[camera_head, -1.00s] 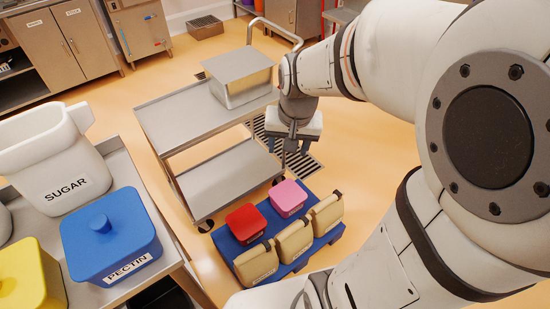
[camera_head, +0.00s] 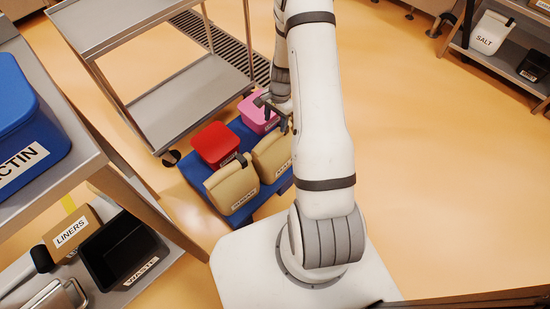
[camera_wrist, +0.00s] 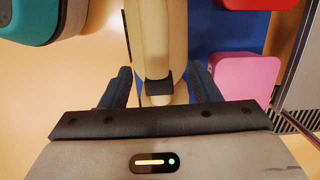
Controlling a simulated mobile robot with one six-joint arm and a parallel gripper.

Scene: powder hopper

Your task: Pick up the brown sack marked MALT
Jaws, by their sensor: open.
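Two brown sacks with dark clips at their tops show in the head view, a left one (camera_head: 232,187) and a right one (camera_head: 271,158). Both stand upright on a blue pallet (camera_head: 196,176). Their labels are too small to read surely.
A red tub (camera_head: 214,144) stands behind the sacks on the pallet. A steel cart (camera_head: 190,100) stands behind left. At left is a counter with a blue PECTIN tub (camera_head: 22,120), and a black WASTE bin (camera_head: 120,250) below.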

